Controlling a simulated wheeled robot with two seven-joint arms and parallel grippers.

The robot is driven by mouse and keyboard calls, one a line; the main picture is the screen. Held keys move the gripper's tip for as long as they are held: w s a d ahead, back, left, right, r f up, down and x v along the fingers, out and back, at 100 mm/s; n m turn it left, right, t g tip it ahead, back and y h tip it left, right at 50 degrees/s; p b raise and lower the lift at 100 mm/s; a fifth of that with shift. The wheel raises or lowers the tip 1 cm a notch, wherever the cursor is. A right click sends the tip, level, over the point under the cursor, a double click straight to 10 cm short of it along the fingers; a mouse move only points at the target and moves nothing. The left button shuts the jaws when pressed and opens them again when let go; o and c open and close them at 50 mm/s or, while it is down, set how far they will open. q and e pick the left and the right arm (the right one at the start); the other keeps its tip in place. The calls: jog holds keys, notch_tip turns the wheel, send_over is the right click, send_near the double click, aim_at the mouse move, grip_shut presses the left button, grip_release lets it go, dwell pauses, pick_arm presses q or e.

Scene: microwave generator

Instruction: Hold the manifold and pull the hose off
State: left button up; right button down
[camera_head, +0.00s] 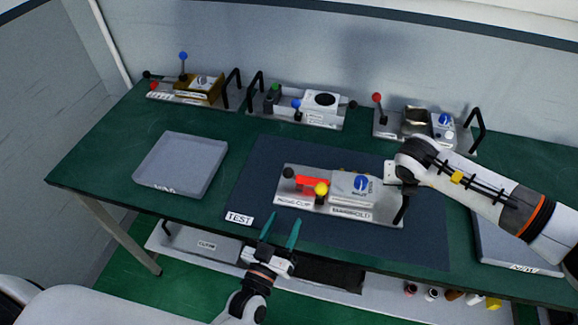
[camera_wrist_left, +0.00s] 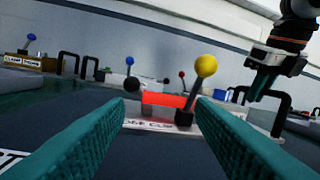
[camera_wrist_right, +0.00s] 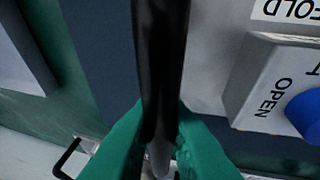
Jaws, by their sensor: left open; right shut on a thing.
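The manifold plate (camera_head: 344,213) lies on the dark test mat and carries a grey block with a blue knob (camera_head: 361,184). At its left is the hose clip area, with a red part (camera_head: 312,182), a yellow ball lever (camera_head: 321,189) and a black ball (camera_head: 289,172). I cannot clearly pick out the hose. My right gripper (camera_wrist_right: 160,150) is shut on the plate's black handle (camera_wrist_right: 160,60) at the right end; it also shows in the left wrist view (camera_wrist_left: 262,88). My left gripper (camera_head: 281,224) is open and empty in front of the plate, facing the yellow lever (camera_wrist_left: 205,66).
A grey tray (camera_head: 181,163) stands at the left on the green table, and another tray (camera_head: 515,246) at the right, partly behind my right arm. Three other fixtures line the back: left (camera_head: 205,91), middle (camera_head: 300,110) and right (camera_head: 415,128). A shelf lies below.

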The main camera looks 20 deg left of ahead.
aim_at(305, 178)
pick_arm(q)
jog(key=shift+g, duration=0.6)
jog(key=w+a, duration=0.4)
jog(key=w, duration=0.1)
jog(key=shift+w+a+r, duration=0.25)
jog(key=shift+a, duration=0.15)
jog(key=shift+w, duration=0.35)
jog(key=w, duration=0.3)
jog(key=w+d, duration=0.1)
jog(key=w, duration=0.7)
jog(key=shift+w+d, duration=0.1)
jog(key=shift+d, duration=0.3)
